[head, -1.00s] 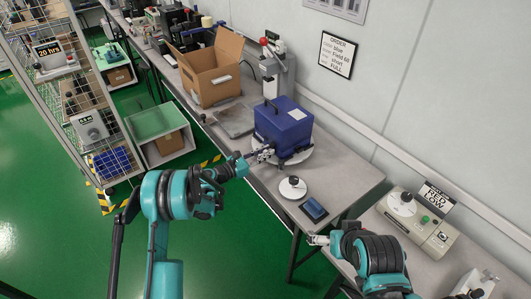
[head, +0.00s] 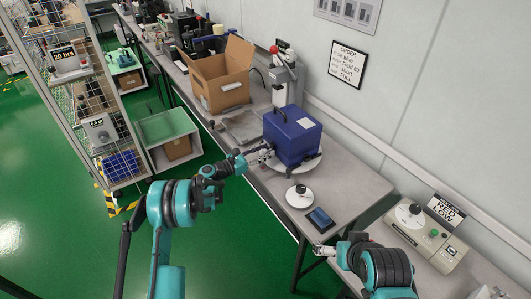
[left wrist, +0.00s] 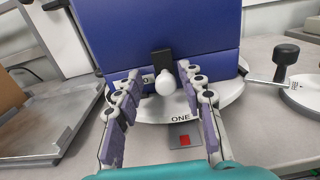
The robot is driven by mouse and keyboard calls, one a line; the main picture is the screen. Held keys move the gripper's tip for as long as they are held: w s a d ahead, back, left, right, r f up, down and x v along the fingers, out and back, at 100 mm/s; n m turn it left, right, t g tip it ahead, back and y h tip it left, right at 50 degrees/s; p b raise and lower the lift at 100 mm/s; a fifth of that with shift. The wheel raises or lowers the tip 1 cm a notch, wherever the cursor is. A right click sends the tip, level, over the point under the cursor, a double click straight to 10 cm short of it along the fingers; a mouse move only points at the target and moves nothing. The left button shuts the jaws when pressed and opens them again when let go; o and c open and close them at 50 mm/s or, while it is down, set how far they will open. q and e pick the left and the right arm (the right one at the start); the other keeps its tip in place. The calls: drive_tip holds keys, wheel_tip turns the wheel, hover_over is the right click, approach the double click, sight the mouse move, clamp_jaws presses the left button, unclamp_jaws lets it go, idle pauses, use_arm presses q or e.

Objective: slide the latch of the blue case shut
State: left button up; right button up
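The blue case (head: 292,135) stands upright on a round white turntable (head: 312,167) on the grey bench. In the left wrist view the blue case (left wrist: 160,35) fills the top. On its front is a black latch (left wrist: 162,60) with a white knob (left wrist: 168,83). My left gripper (head: 266,152) is at the case's left side. In the left wrist view its fingers (left wrist: 158,78) are spread on either side of the knob; I cannot tell whether either touches it. My right gripper (head: 320,250) is beyond the bench's front edge, away from the case; its fingers are too small to judge.
A white dial with a black knob (head: 300,196) and a dark blue handheld device (head: 320,218) lie right of the case. A grey tray (head: 241,126) and open cardboard box (head: 218,85) are to the left.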

use_arm(q)
drive_tip(key=shift+s, duration=0.1)
drive_tip(key=v, duration=1.1)
drive_tip(key=shift+s+a, duration=0.15)
drive_tip(key=shift+a, duration=0.25)
drive_tip(key=s+d+r+m+g+y, duration=0.35)
drive_tip(key=s+r+m+y, duration=0.35)
drive_tip(key=s+r+m, duration=0.6)
drive_tip(key=s+a+f+m+y, duration=0.1)
drive_tip(key=s+m, duration=0.3)
drive_tip(key=s, duration=0.4)
drive_tip(key=s+a+f+m+y, duration=0.1)
drive_tip(key=s+a+m+y, duration=0.3)
drive_tip(key=s, duration=0.4)
drive_tip(key=s+a+f+m+y, duration=0.1)
drive_tip(key=s+a+m+y, duration=0.1)
drive_tip(key=s, duration=0.7)
drive_tip(key=shift+a+m+y, duration=0.3)
drive_tip(key=shift+a+m, duration=0.25)
drive_tip(key=shift+m, duration=0.55)
